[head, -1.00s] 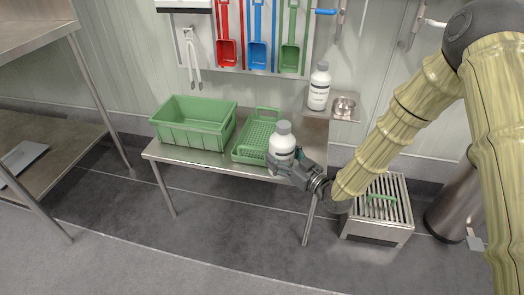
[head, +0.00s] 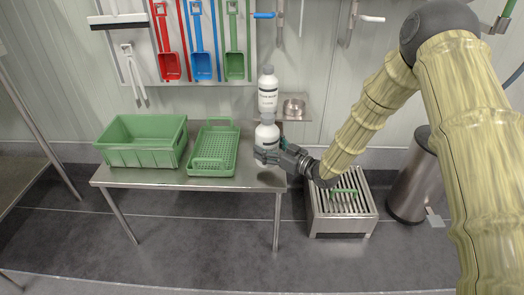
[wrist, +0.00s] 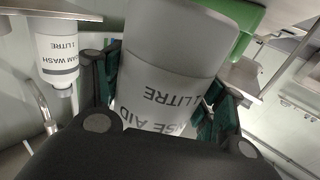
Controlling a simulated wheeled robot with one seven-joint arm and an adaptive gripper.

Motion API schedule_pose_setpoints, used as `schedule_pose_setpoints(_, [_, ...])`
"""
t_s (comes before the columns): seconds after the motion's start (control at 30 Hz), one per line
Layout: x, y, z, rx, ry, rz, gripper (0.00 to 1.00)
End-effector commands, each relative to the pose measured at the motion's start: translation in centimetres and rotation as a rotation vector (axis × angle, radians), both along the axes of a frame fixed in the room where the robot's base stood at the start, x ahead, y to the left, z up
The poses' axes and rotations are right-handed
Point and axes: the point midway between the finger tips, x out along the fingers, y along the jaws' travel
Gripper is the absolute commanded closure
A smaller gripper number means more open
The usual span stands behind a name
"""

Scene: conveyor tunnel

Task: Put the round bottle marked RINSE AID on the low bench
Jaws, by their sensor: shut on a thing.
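The white round bottle (head: 266,138) with a grey cap is in my gripper (head: 268,156). In the wrist view its label, partly hidden, reads RINSE AID, 1 LITRE (wrist: 165,85), upside down in the picture. My gripper's dark fingers (wrist: 160,110) are closed around its sides. In the head view the bottle appears upright over the right end of the low steel bench (head: 225,183). I cannot tell whether its base touches the top.
A green crate (head: 143,155) and a green basket (head: 212,165) stand on the bench's left and middle. Another white bottle (head: 268,90), labelled WASH in the wrist view (wrist: 57,58), stands on a small wall shelf (head: 300,118) with a metal bowl. A slatted steel box (head: 342,210) stands right.

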Motion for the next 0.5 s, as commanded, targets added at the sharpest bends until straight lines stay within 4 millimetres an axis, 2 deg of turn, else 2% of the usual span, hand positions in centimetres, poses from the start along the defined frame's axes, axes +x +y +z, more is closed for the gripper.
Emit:
schedule_pose_setpoints(0.17, [1.0, -0.9, 0.0, 0.002, -0.004, -0.001, 0.74])
schedule_pose_setpoints(0.33, [0.9, -0.8, -2.5, 0.002, -0.001, 0.000, 0.74])
schedule_pose_setpoints(0.5, [1.0, -0.8, -3.4, 0.002, -0.004, 0.000, 0.74])
